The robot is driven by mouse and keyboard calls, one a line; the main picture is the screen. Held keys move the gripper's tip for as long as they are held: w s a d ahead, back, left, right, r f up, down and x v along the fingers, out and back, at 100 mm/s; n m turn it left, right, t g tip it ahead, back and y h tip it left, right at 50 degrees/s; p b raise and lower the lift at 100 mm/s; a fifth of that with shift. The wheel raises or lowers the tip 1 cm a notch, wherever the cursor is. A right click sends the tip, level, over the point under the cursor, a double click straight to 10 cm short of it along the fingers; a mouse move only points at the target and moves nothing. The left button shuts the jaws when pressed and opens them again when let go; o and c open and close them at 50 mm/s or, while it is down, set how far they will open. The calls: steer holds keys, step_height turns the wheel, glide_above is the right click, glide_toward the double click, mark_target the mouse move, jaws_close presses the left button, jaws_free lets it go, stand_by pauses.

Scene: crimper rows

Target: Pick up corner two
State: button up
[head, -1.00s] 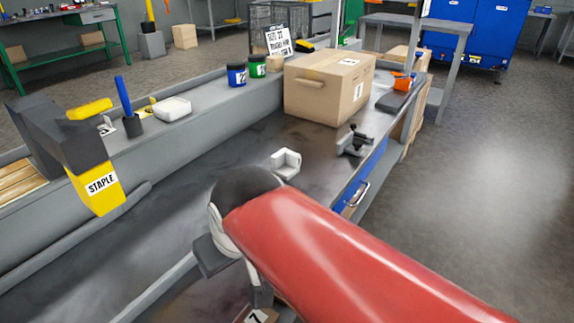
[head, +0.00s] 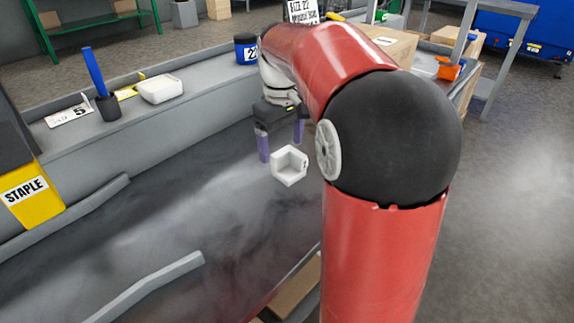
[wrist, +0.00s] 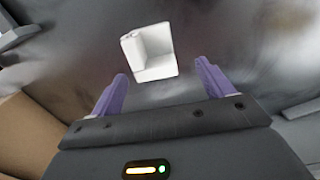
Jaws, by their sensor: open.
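A white corner piece (head: 290,166) lies on the dark bench top (head: 190,205) near the middle of the head view. In the wrist view the white corner piece (wrist: 149,52) lies ahead of my fingertips, between their lines but beyond them. My gripper (head: 281,142) has two purple fingers pointing down, behind the corner in the head view. In the wrist view my gripper (wrist: 161,78) is open, with nothing between its fingers. I see no number on the corner.
A yellow STAPLE holder (head: 32,195) stands at the left. A ledge behind the bench holds a white dish (head: 160,89), a dark cup (head: 108,107) and a blue jar (head: 246,48). A cardboard box (head: 385,42) is partly behind my arm. A grey strip (head: 150,285) lies in front.

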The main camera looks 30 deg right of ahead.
mark_target(285, 152)
steer(key=f, duration=0.6)
steer(key=shift+d+b, duration=0.4)
steer(key=shift+w, duration=0.1)
steer(key=c, duration=1)
steer(key=shift+c, duration=0.2)
